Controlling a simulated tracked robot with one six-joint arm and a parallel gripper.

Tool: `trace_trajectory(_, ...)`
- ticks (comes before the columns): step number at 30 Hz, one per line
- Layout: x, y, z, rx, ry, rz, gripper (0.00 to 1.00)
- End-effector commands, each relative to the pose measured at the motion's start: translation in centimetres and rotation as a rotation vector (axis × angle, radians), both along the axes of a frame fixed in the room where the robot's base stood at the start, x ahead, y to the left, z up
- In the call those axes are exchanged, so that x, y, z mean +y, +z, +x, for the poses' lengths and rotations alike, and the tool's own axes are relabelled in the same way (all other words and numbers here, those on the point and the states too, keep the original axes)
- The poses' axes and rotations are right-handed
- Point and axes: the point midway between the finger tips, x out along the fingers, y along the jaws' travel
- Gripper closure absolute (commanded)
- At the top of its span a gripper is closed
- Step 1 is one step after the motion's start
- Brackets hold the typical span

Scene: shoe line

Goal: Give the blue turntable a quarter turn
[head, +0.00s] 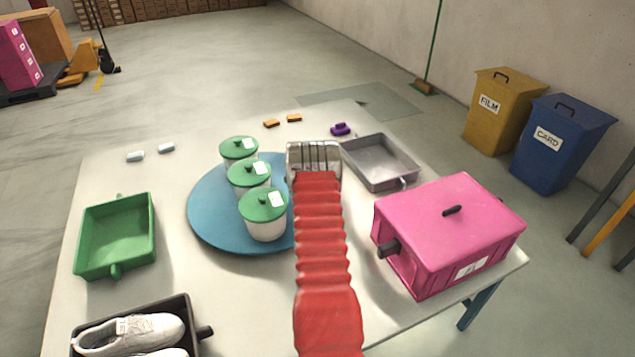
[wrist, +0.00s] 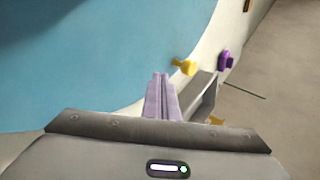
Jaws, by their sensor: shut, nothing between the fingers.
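The blue turntable (head: 215,222) lies flat on the white table, with three white pots with green lids standing on it in a slanting row. It fills the upper left of the wrist view (wrist: 90,60). A yellow knob (wrist: 183,66) stands at its rim there; my arm hides that part in the head view. My gripper (wrist: 160,78) is shut and empty, just outside or over the turntable's right rim, with the knob a little beyond and right of the fingertips. I cannot tell whether they touch. In the head view the gripper (head: 314,160) hides its fingertips.
A grey tray (head: 380,163) and purple piece (head: 340,129) are right of the gripper. A pink lidded box (head: 448,225) stands right of my arm. A green tray (head: 117,235) and dark shoe tray (head: 190,312) stand left. Orange blocks (head: 271,123) lie behind.

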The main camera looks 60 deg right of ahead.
Motion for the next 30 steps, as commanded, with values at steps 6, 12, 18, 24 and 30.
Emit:
trace_trajectory(6,1.3,1.6,-0.8,0.001,0.001,0.000,1.00)
trace_trajectory(12,2.7,3.1,-1.6,-0.001,0.001,0.000,1.00)
trace_trajectory(18,3.6,4.1,-2.3,0.000,-0.001,0.001,1.00)
trace_trajectory(24,3.8,4.4,-2.4,-0.001,-0.001,0.000,1.00)
trace_trajectory(30,3.8,4.4,-2.4,-0.001,-0.001,0.000,1.00)
